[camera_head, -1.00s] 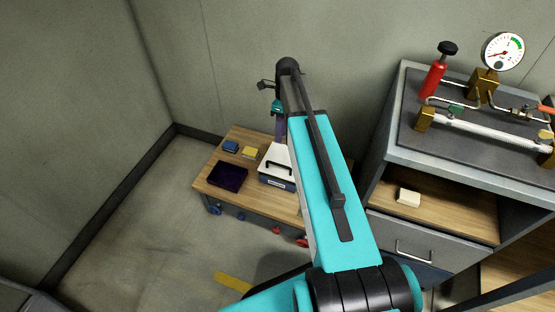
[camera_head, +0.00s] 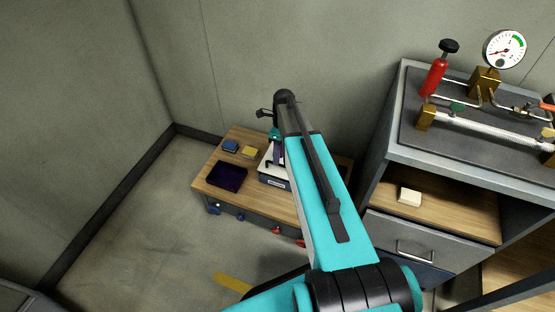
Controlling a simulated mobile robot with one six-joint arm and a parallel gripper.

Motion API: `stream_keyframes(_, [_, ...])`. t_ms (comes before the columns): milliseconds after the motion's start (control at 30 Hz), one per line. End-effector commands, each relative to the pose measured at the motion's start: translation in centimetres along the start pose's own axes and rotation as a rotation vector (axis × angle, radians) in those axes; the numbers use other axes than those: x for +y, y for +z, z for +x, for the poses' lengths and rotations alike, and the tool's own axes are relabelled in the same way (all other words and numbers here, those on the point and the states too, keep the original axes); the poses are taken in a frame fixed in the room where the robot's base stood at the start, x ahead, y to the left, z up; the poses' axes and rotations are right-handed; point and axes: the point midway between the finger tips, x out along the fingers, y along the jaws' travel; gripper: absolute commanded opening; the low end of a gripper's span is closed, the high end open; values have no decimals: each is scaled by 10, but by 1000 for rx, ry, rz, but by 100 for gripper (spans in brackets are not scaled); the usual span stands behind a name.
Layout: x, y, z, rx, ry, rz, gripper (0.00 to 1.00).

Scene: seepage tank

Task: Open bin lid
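The bin (camera_head: 273,183) stands on a low wooden cart. It has a dark grey body with a pale label on its front. Its white lid (camera_head: 266,169) appears to be down on it. My gripper (camera_head: 277,157) hangs from the end of my arm at the lid, in front of its middle, and hides the black handle. The fingers are small and dark here, so I cannot tell whether they are open or shut, or whether they touch the handle.
A dark purple open tray (camera_head: 228,177), a blue block (camera_head: 230,146) and a yellow block (camera_head: 249,152) sit on the cart (camera_head: 210,184) left of the bin. A grey bench (camera_head: 400,152) with a gauge (camera_head: 505,49) and piping stands at right. The floor at left is clear.

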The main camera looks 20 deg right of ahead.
Motion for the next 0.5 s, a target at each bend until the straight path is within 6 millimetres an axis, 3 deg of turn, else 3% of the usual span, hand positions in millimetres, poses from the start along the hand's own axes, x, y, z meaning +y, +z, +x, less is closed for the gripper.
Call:
stream_keyframes(200, [0,0,18,0,0,0,29])
stream_keyframes(500, [0,0,21,0,0,0,29])
